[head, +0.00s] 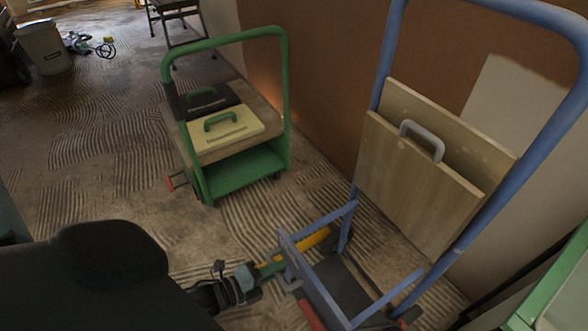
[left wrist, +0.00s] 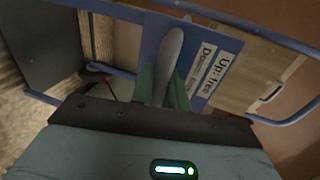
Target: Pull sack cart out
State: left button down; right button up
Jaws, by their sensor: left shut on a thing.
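The sack cart is a tall blue tube frame (head: 391,45) standing at the right by the wall; its blue lower frame reaches toward me. In the left wrist view, a blue plate (left wrist: 205,40) on it bears a white label, partly readable as "Up: free" and "Down". A grey lever (left wrist: 168,62) stands in front of this plate. My left gripper (head: 284,268) is at the cart's lower frame. Its green fingers (left wrist: 162,92) are shut around the grey lever. The exact contact is partly hidden. My right gripper is out of view.
Wooden boards, one with a grey handle (head: 422,140), lean in the cart's frame. A green trolley (head: 240,172) carrying two cases stands behind, left of the cart. A bucket (head: 43,47) and a step stool (head: 178,8) are farther back. The ridged floor at left is clear.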

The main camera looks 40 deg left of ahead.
pick_arm(q)
jog(key=shift+v, duration=0.8)
jog(key=shift+s+f, duration=0.1)
jog(key=shift+f, duration=0.1)
jog(key=c, duration=1.4)
grip_release()
jog(key=shift+s+a, duration=0.1)
jog(key=shift+c, duration=0.2)
jog(key=p+v, duration=0.2)
jog(key=v, duration=0.5)
jog(key=shift+s, duration=0.35)
jog(key=shift+a+r, duration=0.1)
jog(key=shift+s, duration=0.1)
